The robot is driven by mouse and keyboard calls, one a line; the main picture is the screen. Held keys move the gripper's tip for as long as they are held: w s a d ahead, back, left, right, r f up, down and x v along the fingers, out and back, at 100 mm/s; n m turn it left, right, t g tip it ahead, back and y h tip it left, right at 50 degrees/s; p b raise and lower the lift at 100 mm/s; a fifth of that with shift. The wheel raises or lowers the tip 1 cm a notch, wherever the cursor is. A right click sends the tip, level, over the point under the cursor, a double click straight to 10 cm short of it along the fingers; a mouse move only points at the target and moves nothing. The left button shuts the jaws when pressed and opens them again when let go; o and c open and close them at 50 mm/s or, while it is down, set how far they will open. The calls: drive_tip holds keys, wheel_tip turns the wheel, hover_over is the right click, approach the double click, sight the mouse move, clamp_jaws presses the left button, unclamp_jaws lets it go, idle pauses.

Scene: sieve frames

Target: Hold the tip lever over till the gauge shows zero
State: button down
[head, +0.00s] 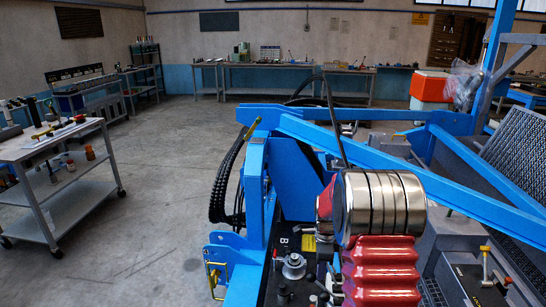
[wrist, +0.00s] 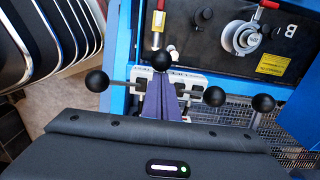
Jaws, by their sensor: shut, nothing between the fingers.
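In the wrist view, my gripper (wrist: 161,90) has its purple-grey fingers together and empty. A black ball-knobbed lever (wrist: 161,60) stands right at the fingertips; whether they touch cannot be told. Other black knobs show to the left (wrist: 97,81) and right (wrist: 214,96), with another farther right (wrist: 263,103). Which one is the tip lever cannot be told. A round grey fitting with a dark face (wrist: 245,38) and a red handle sits on the black panel marked B (wrist: 290,55); no gauge reading is legible. The head view does not show my gripper clearly.
In the head view, blue frame beams (head: 400,170) cross beyond the panel, and black hoses (head: 228,185) hang at its left. A grey trolley (head: 60,165) stands at the left. Open concrete floor (head: 150,210) lies between. Workbenches line the back wall.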

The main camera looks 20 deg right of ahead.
drive_tip(key=s+d, duration=0.3)
drive_tip(key=d, duration=0.3)
drive_tip(key=shift+s+d, duration=0.15)
drive_tip(key=shift+d, duration=0.25)
idle(0.3)
drive_tip(key=shift+r, duration=0.1)
wheel_tip(320, 180, up, 7)
idle(0.9)
idle(0.4)
